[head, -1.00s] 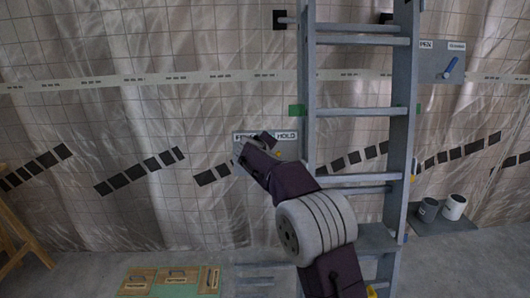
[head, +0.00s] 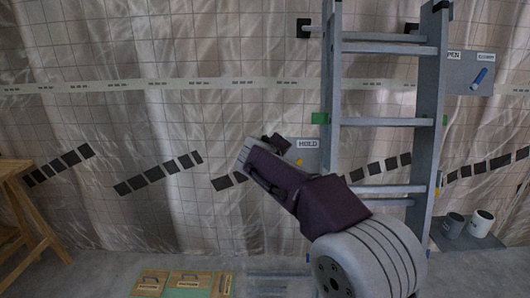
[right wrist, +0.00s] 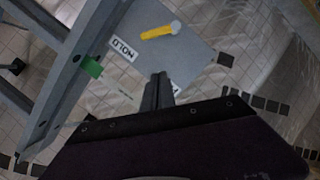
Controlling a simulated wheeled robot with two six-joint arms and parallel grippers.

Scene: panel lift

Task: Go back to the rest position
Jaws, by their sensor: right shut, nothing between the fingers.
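My right arm reaches up from the lower right of the head view, in front of the ladder's left rail. My right gripper (right wrist: 159,80) shows in the right wrist view, with its fingers together and nothing between them. In that view it points at a grey panel (right wrist: 185,57) with a HOLD label and a yellow handle (right wrist: 160,33). The fingers overlap the panel's lower edge in the picture; the gap is hard to judge. In the head view my arm partly hides this panel (head: 309,160). My left gripper is out of view.
A grey ladder (head: 431,125) stands at the right, close to my right arm. A second panel (head: 466,75) with a blue handle hangs behind it. Two pots stand at the far right. A wooden trestle (head: 25,205) is at the left, and flat boards lie on the floor.

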